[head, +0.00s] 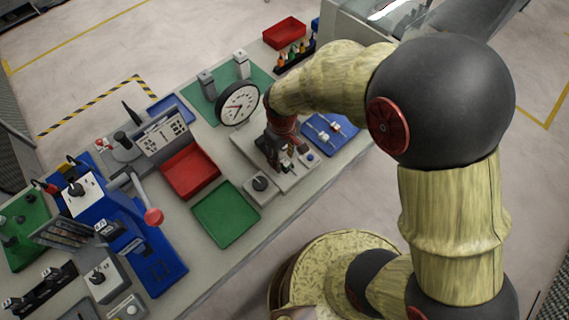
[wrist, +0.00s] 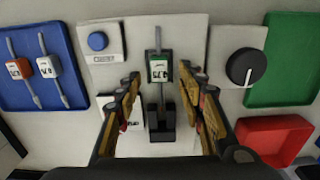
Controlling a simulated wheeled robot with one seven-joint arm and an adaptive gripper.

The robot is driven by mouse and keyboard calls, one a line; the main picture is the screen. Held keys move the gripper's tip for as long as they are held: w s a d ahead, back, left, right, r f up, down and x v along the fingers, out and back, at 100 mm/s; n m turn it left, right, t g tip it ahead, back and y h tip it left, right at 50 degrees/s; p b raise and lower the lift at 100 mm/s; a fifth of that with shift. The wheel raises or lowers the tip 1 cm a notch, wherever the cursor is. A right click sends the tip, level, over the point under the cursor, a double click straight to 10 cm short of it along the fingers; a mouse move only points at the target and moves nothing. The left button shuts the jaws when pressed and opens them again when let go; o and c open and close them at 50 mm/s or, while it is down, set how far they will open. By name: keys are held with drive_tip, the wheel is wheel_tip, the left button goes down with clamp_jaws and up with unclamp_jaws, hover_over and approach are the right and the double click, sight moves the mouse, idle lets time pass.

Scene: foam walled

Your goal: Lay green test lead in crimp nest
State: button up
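The green test lead (wrist: 158,71), a white-labelled block with green edges and a thin grey pin, lies at the centre of the wrist view. It sits at a dark slotted fixture (wrist: 160,125), seemingly the crimp nest, on a pale base plate. I cannot tell how deeply it is seated. My gripper (wrist: 161,85) is open, one finger on each side of the lead, with visible gaps to both. In the head view my gripper (head: 284,150) is low over the base plate, and the lead is mostly hidden there.
Two other leads, orange (wrist: 19,69) and white-blue (wrist: 48,67), lie on a blue tray (wrist: 70,92). A blue button (wrist: 97,41) and black knob (wrist: 240,67) flank the fixture. Green (head: 226,214) and red trays (head: 190,171) and a round dial (head: 238,103) stand close by.

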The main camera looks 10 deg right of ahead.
drive_tip(key=shift+f, duration=0.15)
drive_tip(key=shift+c, duration=1.1)
drive_tip(key=c, duration=0.8)
